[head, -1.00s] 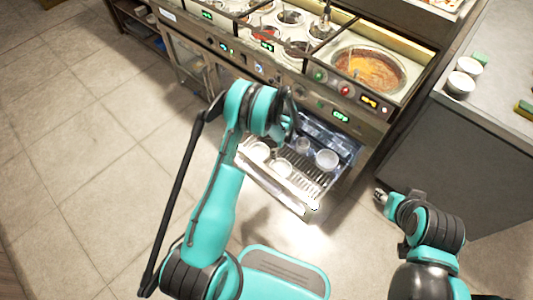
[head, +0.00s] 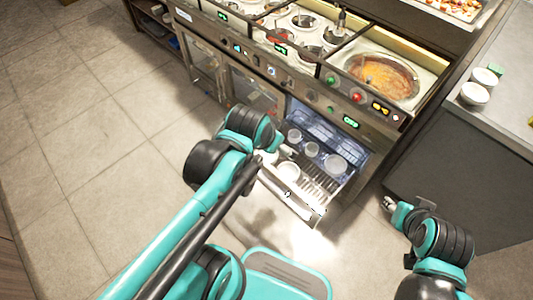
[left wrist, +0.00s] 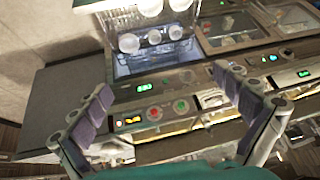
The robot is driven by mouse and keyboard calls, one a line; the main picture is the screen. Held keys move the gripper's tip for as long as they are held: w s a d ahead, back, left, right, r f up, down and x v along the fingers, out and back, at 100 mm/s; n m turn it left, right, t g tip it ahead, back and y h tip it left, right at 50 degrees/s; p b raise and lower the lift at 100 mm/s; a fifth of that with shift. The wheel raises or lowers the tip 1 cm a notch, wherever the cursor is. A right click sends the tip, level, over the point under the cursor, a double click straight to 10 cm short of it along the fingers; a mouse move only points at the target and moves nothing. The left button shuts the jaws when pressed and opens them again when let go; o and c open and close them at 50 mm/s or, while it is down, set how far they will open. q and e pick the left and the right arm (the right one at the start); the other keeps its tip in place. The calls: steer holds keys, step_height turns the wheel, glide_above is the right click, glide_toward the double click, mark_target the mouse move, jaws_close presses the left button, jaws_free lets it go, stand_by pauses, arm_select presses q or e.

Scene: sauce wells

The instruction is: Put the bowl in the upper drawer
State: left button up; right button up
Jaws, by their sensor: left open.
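An open, lit drawer (head: 300,205) with a slatted rack juts from the front of the cooking unit. It holds several white bowls, among them a large one (head: 335,163) at right and one (head: 288,173) near the front. In the left wrist view the bowls (left wrist: 128,43) show at the top. My left gripper (head: 287,152) is over the drawer's left side. In the left wrist view its fingers (left wrist: 163,82) are spread with nothing between them. My right gripper (head: 388,203) is right of the drawer; its finger gap is too small to judge.
The unit (head: 330,95) has sauce wells, knobs and green displays above the drawer. A grey counter (head: 505,115) at right carries white bowls (head: 474,94) and a green item (head: 495,69). The tiled floor at left is clear.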

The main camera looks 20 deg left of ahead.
arm_select(q)
steer(key=s+n, duration=0.2)
steer(key=s, duration=0.1)
steer(key=s+t, duration=0.1)
steer(key=shift+s+f+n, duration=0.25)
steer(key=shift+s+n, duration=0.05)
steer(key=shift+n, duration=0.1)
stand_by(0.9)
